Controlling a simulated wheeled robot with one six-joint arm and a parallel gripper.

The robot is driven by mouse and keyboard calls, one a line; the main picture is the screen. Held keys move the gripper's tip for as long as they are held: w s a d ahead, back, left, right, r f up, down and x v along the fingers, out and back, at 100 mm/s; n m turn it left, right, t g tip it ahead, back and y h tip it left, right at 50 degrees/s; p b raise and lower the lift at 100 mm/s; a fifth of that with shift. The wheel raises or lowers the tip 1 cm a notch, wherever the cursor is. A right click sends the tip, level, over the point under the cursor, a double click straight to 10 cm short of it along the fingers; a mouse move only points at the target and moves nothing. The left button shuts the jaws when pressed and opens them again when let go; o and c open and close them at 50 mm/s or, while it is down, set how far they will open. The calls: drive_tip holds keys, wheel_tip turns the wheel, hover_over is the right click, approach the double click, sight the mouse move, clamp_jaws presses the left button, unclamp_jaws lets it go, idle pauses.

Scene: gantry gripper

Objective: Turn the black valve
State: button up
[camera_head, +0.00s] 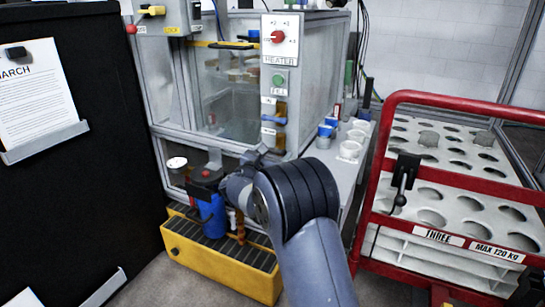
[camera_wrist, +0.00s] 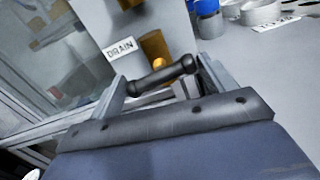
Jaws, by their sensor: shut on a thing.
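A small orange piece shows right behind the bar. The valve's mount is partly hidden by the handle and my gripper. In the head view my arm reaches to the lower part of the grey machine panel (camera_head: 292,130), and the valve cannot be made out there.
A red-framed cart (camera_head: 372,185) with a white holed tray stands on the right. A side shelf (camera_head: 347,180) holds white and blue cups. A yellow slatted base (camera_head: 205,262) lies below. A black board (camera_head: 90,190) stands on the left.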

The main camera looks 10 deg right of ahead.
drive_tip(key=shift+m, duration=0.6)
drive_tip(key=o, duration=0.6)
drive_tip(key=shift+o, duration=0.2)
drive_tip(key=shift+s+a, duration=0.1)
drive_tip(key=p+v, duration=0.2)
drive_tip(key=v, duration=0.8)
drive_tip(key=shift+s+a, duration=0.15)
drive_tip(key=shift+s, duration=0.1)
